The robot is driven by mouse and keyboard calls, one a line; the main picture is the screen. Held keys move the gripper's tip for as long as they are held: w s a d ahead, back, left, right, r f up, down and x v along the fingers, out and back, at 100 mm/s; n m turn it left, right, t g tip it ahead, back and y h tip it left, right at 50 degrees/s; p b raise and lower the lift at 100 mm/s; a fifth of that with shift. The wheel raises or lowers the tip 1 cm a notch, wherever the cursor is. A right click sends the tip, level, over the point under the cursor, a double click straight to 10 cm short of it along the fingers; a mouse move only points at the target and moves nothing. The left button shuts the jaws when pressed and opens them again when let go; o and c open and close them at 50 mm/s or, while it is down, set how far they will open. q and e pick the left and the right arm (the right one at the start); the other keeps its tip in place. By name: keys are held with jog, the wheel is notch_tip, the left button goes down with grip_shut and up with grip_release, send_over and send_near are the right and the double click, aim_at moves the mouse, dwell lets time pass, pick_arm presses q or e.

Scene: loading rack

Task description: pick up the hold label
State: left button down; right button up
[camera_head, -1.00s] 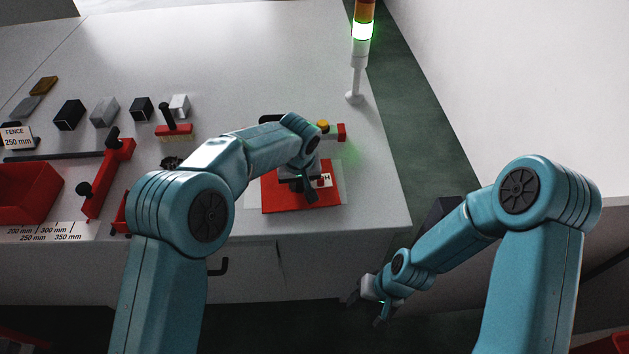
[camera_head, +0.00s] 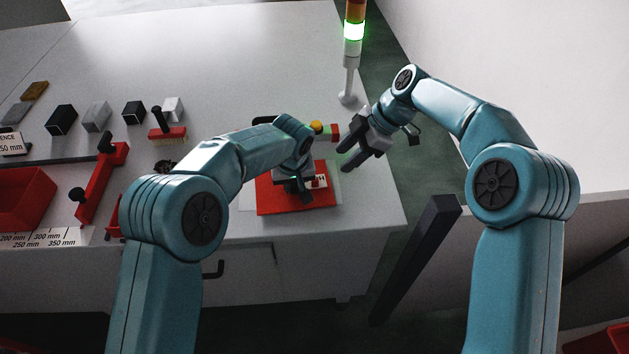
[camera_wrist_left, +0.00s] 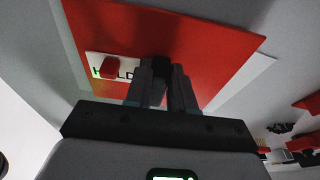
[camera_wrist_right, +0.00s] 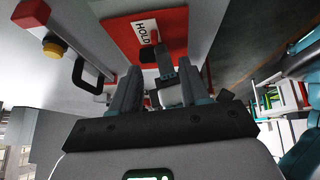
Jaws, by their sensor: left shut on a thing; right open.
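The hold label (camera_wrist_left: 112,68) is a white strip with HOLD in black and a small red piece over it. It lies on a red plate (camera_head: 277,204) on the table's right part. It also shows in the right wrist view (camera_wrist_right: 144,31). My left gripper (camera_wrist_left: 162,72) is over the red plate beside the white strip, shut on a small black knob. I cannot tell whether that knob is joined to the plate or whether the plate is raised. My right gripper (camera_head: 348,156) is open and empty, just right of the plate.
A pale sheet (camera_wrist_left: 239,82) shows under the red plate. A signal tower (camera_head: 349,70) lit green rises at the back right. Blocks and a red bin (camera_head: 22,196) are at left.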

jog(key=n, duration=0.1)
send_near(317, 180)
jog(key=x, duration=0.3)
jog(key=shift+s+a+f, duration=0.15)
jog(key=shift+a+f, duration=0.15)
jog(key=x, duration=0.5)
jog(key=shift+w+f, duration=0.2)
jog(key=shift+w, duration=0.05)
jog(key=shift+s, duration=0.1)
grip_shut()
